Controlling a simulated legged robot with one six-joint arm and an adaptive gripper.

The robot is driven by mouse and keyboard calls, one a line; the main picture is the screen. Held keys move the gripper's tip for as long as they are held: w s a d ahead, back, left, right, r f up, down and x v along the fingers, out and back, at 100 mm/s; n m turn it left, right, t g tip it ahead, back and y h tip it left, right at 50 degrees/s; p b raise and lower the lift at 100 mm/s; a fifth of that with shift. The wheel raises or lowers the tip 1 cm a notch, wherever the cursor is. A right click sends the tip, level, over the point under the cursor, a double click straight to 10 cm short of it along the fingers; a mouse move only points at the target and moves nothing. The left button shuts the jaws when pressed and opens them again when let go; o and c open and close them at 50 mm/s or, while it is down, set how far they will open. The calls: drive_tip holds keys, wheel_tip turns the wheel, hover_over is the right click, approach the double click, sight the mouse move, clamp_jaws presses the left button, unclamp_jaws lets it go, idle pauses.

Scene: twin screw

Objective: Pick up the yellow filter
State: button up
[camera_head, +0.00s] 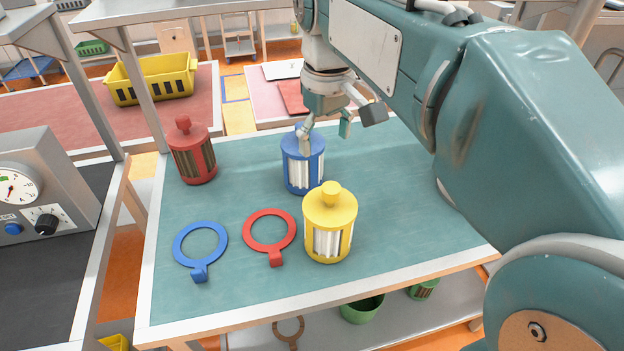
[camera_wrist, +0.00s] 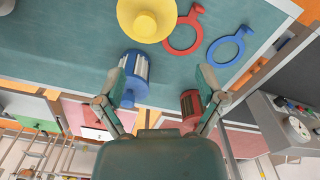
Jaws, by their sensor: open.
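The yellow filter (camera_head: 330,224) stands upright near the front edge of the teal table, with a knob on top and white pleats in its side. It also shows from above at the top of the wrist view (camera_wrist: 147,18). My gripper (camera_head: 327,128) is open and empty, above and behind the yellow filter, close to the blue filter (camera_head: 303,163). One finger overlaps the blue filter's top in the head view; I cannot tell whether they touch. In the wrist view my open fingers (camera_wrist: 160,83) point toward the table, with the yellow filter beyond their tips.
A red filter (camera_head: 192,152) stands at the table's back left. A blue ring (camera_head: 201,244) and a red ring (camera_head: 269,231) lie left of the yellow filter. The table's right part is clear. A gauge box (camera_head: 40,190) stands on the left bench.

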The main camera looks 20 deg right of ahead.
sight(331, 186)
drive_tip(key=f, duration=0.1)
drive_tip(key=w+d+f, duration=0.1)
drive_tip(key=d+f, duration=0.1)
drive_tip(key=f, duration=0.1)
drive_tip(key=shift+w+d, duration=0.1)
drive_tip(key=shift+w, duration=0.2)
wheel_tip(331, 186, down, 5)
drive_tip(key=shift+d+r, duration=0.1)
drive_tip(key=shift+r, duration=0.05)
drive_tip(key=f, duration=0.5)
drive_tip(key=shift+a+f, duration=0.3)
drive_tip(key=shift+f, duration=0.1)
clamp_jaws()
